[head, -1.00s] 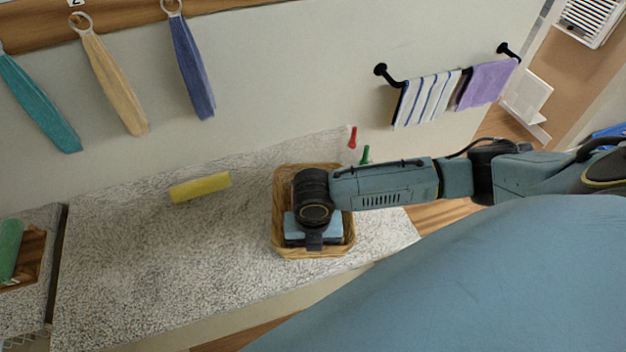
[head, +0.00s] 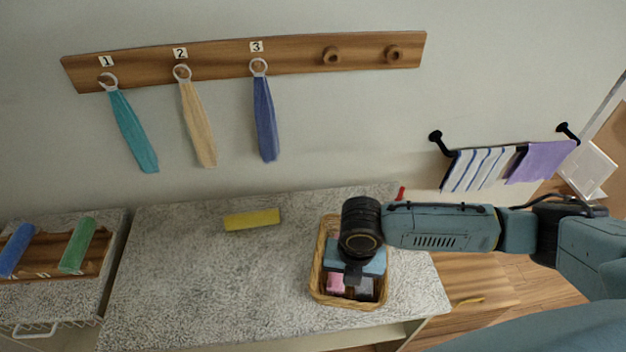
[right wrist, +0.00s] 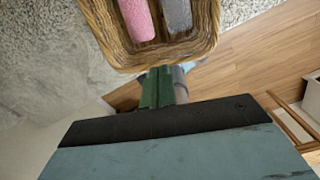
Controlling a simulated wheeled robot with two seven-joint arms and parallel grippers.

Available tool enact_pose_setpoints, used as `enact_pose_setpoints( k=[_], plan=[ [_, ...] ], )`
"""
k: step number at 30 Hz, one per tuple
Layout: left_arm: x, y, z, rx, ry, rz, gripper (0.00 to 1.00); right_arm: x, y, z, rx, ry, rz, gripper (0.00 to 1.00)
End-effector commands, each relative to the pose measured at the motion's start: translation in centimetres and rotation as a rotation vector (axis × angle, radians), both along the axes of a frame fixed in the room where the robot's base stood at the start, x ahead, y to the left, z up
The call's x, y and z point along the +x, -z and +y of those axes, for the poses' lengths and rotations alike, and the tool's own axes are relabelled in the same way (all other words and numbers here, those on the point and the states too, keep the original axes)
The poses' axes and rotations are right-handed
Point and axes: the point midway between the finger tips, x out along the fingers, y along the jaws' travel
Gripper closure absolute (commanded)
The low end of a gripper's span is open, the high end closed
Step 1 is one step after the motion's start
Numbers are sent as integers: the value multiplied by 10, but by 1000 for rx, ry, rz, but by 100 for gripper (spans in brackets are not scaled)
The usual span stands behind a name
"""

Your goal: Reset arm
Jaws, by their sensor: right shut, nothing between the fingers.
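My right arm reaches in from the right in the head view. Its right gripper (head: 353,276) points down over the wicker basket (head: 317,270) on the counter and is shut with nothing in it. A pink rolled towel (head: 336,284) and a dark grey one (head: 364,289) lie in the basket beneath it. My left gripper is not in view.
A yellow roll (head: 252,219) lies on the speckled counter (head: 210,285), whose left part is clear. A wooden tray (head: 47,258) with blue and green rolls stands left. Towels hang from the peg board (head: 220,66) and the black bar (head: 495,150). Wood floor (head: 475,275) lies right.

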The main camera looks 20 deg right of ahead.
Motion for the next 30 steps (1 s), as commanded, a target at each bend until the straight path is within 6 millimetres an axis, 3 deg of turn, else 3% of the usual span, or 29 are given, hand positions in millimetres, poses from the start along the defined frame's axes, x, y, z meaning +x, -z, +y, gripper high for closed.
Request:
enact_pose_setpoints(
  k=[6, 11, 15, 19, 23, 30],
  plan=[
    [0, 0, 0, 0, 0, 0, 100, -1, 0, 4, 7, 8, -2, 100],
    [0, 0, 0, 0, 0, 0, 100, -13, -4, 40, 93, 144, -26, 100],
    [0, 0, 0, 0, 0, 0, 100, -27, -19, 84, 236, 453, -52, 100],
    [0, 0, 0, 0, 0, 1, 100, -35, -36, 102, 356, 834, -53, 100],
    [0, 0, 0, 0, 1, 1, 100, -42, -48, 92, 435, 1258, -39, 100],
    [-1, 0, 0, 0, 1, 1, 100, -64, -51, 42, 451, 1879, -45, 100]
  ],
)
